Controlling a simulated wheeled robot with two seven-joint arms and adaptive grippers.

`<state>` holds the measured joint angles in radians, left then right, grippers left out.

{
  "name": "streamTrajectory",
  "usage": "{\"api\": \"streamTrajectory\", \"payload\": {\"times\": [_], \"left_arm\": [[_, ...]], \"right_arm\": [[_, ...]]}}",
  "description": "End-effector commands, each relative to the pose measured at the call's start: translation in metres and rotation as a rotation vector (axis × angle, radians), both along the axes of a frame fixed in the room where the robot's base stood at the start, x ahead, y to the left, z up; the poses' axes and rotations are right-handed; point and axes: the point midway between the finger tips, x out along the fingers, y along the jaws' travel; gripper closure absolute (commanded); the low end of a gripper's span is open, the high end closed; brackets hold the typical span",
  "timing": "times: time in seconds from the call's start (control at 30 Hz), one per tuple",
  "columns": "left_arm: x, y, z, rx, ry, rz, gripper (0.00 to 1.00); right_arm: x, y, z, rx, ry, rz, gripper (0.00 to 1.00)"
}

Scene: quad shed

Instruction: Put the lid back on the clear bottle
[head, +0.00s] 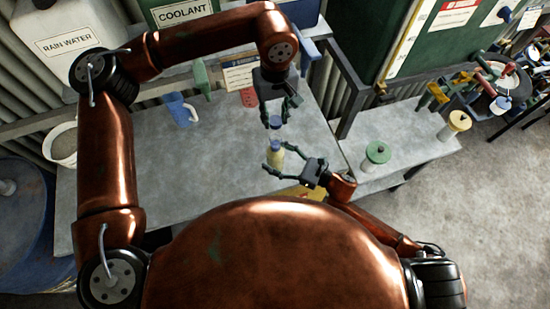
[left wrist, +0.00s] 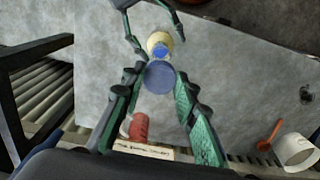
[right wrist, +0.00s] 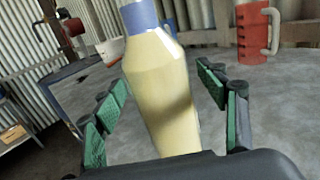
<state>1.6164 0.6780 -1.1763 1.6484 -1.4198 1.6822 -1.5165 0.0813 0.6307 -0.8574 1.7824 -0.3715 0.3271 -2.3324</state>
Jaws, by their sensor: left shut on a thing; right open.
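The clear bottle (head: 275,159) stands upright on the grey bench, with pale yellow contents and a blue neck. It fills the middle of the right wrist view (right wrist: 160,90). The blue round lid (left wrist: 160,77) is shut between the fingertips of my left gripper (head: 279,112). In the head view the lid (head: 275,122) is just above and behind the bottle's neck; in the left wrist view it is beside the neck, not seated on it. My right gripper (head: 286,165) is open, its fingers on either side of the bottle, with gaps showing in the right wrist view.
A blue jug (head: 178,109), a green bottle (head: 202,78) and a red item (head: 249,97) stand toward the back of the bench. A green spool (head: 377,153) and a yellow spool (head: 459,121) are on the right. The bench left of the bottle is clear.

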Motion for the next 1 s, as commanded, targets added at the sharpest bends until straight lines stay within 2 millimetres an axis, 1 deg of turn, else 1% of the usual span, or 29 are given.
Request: {"api": "streamTrajectory", "payload": {"times": [0.2, 1.0], "left_arm": [[0.0000, 0.0000, 0.0000, 0.000, 0.000, 0.000, 0.81], [-0.0001, -0.0001, 0.0000, 0.000, 0.000, 0.000, 0.81]], "right_arm": [[0.0001, 0.0000, -0.0001, 0.000, 0.000, 0.000, 0.34], [0.0000, -0.0004, -0.0001, 0.000, 0.001, -0.001, 0.90]]}}
